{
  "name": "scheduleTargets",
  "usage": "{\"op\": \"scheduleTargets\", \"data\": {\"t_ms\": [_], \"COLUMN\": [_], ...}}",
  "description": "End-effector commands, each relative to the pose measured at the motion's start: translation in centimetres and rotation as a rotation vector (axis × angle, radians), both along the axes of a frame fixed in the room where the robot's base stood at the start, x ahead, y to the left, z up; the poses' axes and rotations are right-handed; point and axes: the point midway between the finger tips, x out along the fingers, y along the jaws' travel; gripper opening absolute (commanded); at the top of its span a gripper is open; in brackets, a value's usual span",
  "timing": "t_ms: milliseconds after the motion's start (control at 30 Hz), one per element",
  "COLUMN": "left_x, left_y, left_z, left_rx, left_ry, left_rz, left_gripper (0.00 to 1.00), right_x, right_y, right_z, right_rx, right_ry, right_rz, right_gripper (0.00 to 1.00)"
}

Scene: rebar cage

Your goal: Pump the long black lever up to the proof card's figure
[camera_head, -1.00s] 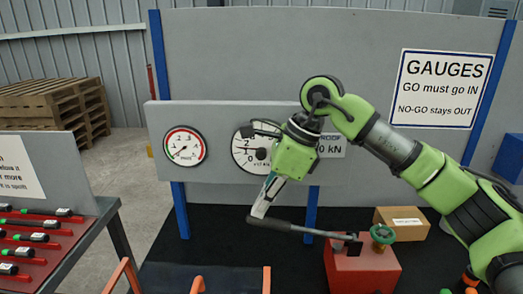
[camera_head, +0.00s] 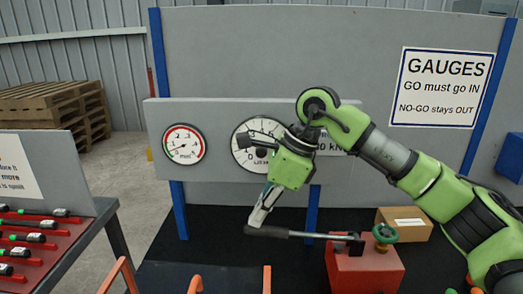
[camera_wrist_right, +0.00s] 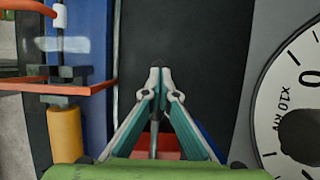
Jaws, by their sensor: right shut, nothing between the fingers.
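The long black lever (camera_head: 300,235) runs left from the red pump block (camera_head: 368,272), nearly level. My right gripper (camera_head: 257,222) is shut and empty, its tips at or just above the lever's left end; contact is unclear. The wrist view also shows the shut fingers (camera_wrist_right: 158,75), with part of the red block behind them. The large dial (camera_head: 243,160) is partly covered by my arm; the wrist view shows its x10 kN face (camera_wrist_right: 275,125), needle unreadable. The proof card (camera_head: 336,147) ends in "0 kN"; its front figures are hidden. My left gripper is out of view.
A small dial (camera_head: 184,144) is on the same grey panel (camera_head: 215,115). A green knob (camera_head: 385,233) tops the pump block, with a cardboard box (camera_head: 405,223) behind. At left a table holds red tools (camera_head: 35,237).

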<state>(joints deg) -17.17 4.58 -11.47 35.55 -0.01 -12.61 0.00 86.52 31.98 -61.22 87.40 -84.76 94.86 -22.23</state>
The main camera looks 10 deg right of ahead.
Motion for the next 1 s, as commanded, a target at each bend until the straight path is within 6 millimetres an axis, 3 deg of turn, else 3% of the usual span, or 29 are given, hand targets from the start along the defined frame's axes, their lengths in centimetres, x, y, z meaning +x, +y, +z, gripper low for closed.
{"op": "scheduleTargets", "data": {"t_ms": [1000], "left_x": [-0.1], "left_y": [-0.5], "left_z": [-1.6], "left_rx": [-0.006], "left_ry": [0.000], "left_rz": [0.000], "left_gripper": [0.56], "right_x": [0.0], "right_y": [0.1], "right_z": [-2.3], "right_rx": [-0.003], "right_ry": [0.002], "right_rz": [-0.001], "right_gripper": [0.00]}}
